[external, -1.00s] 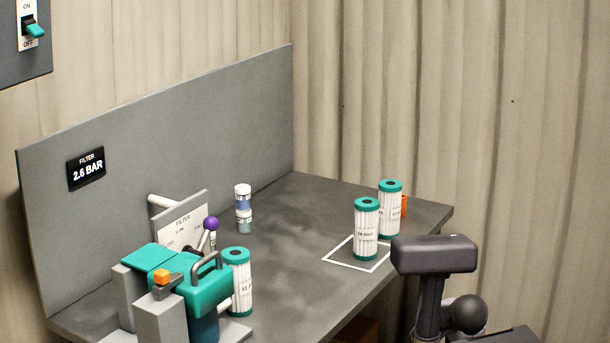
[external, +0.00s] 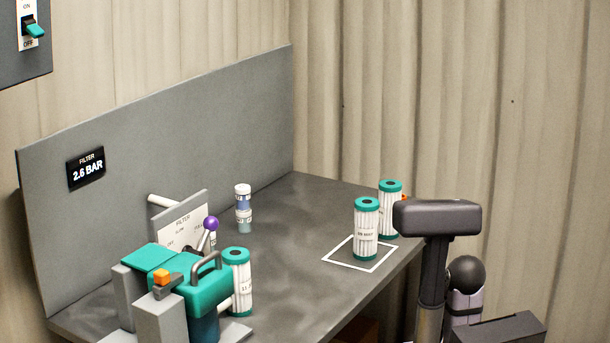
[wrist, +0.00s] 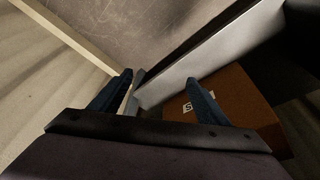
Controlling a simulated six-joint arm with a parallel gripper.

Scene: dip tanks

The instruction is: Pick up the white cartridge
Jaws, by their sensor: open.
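Three white pleated cartridges with teal end caps stand upright on the grey bench. One (external: 366,232) is in the white outlined square, one (external: 390,212) is just behind it to the right, and one (external: 240,285) is beside the teal filter housing (external: 203,293). I cannot tell which one the task means. My gripper (wrist: 162,88) shows in the wrist view with two blue fingers apart and nothing between them. No cartridge is clearly visible in that view. In the external view my dark arm is at the right, beside the bench, and the fingers cannot be made out.
A lever with a purple knob (external: 211,223) stands by the filter sign. The bench middle is clear. A brown box (wrist: 235,105) lies beyond the fingers in the wrist view.

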